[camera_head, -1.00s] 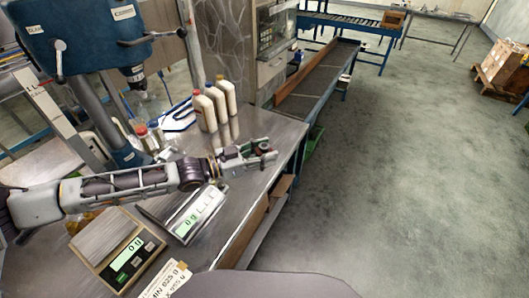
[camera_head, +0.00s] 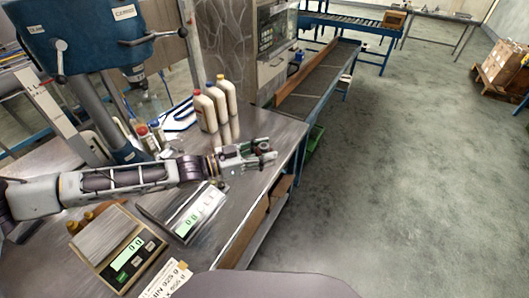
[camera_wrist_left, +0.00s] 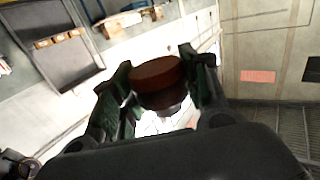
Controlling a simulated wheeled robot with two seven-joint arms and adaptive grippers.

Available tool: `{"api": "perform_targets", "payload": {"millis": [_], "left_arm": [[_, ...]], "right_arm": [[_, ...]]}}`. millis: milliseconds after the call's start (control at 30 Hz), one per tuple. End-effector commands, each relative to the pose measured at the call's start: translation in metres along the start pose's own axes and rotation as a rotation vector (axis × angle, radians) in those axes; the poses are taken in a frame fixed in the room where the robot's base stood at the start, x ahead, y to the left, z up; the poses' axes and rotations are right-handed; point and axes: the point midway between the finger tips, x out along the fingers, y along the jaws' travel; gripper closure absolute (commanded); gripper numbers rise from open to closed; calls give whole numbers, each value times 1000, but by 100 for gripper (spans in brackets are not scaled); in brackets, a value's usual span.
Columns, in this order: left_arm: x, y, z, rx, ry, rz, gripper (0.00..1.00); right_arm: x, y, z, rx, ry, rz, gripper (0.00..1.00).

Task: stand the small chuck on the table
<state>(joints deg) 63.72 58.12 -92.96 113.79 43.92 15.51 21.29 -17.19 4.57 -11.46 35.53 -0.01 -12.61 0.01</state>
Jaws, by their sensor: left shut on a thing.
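The small chuck (camera_wrist_left: 158,76) is a short round piece with a reddish-brown flat end and a darker, narrower part beyond it. My left gripper (camera_wrist_left: 155,88) is shut on it, one finger on each side. In the head view the left gripper (camera_head: 261,153) is over the right part of the metal table (camera_head: 258,184), near its right edge. The chuck shows there only as a small dark spot (camera_head: 264,146) between the fingers. I cannot tell its height above the table. My right gripper is not in view.
Two scales, one silver (camera_head: 190,222) and one with a brown frame (camera_head: 134,262), stand on the near table. White bottles (camera_head: 207,112) stand behind the left arm. A blue drill press (camera_head: 88,38) rises at the left. The table right of the silver scale is clear.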

Motion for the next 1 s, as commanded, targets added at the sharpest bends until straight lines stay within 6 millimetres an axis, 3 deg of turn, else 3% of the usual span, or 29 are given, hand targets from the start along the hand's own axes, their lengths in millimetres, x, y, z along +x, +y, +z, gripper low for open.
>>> {"api": "perform_targets", "payload": {"millis": [1000], "left_arm": [[-22,-4,0,14,-3,233,93]], "right_arm": [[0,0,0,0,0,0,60]]}}
